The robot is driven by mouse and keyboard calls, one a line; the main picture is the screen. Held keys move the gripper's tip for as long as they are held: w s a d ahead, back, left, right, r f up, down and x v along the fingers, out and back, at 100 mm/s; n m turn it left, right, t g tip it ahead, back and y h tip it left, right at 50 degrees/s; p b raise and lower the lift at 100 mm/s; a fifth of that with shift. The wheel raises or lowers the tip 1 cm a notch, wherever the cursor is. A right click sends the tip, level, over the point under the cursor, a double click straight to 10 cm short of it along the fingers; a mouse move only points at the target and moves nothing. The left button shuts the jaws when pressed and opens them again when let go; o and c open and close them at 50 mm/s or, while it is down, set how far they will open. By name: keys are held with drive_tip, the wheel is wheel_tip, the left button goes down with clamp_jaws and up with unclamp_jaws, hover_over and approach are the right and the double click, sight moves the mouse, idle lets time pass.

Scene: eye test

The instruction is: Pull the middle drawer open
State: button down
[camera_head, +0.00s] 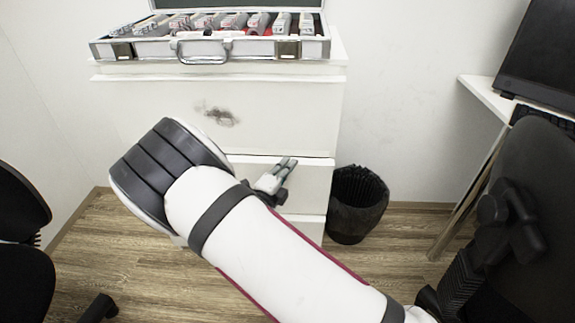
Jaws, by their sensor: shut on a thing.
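A white drawer cabinet (285,105) stands against the wall, with a wide top front that has a dark smudge. The middle drawer (316,188) shows below it, partly hidden by my arm. A thin dark line runs along its upper edge; I cannot tell whether it stands out from the cabinet. The lower drawer (309,228) shows only at its right end. My gripper (286,166) is at the middle drawer's front, its grey fingers close together, shut on the drawer's handle. The handle itself is hidden behind the fingers and arm.
An open silver case (112,49) with several items lies on the cabinet. A black waste bin (357,208) stands close to its right. A desk (487,98) with a monitor (552,52) and a dark chair (535,190) are right; another chair (22,225) is left.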

drive_tip(key=s+p, duration=0.9)
drive_tip(key=s, duration=1.1)
drive_tip(key=shift+s+a, duration=0.25)
drive_tip(key=shift+a, duration=0.05)
drive_tip(key=shift+f, duration=0.1)
drive_tip(key=c, duration=1.8)
unclamp_jaws()
drive_tip(key=shift+o, duration=0.2)
drive_tip(key=v, duration=1.2)
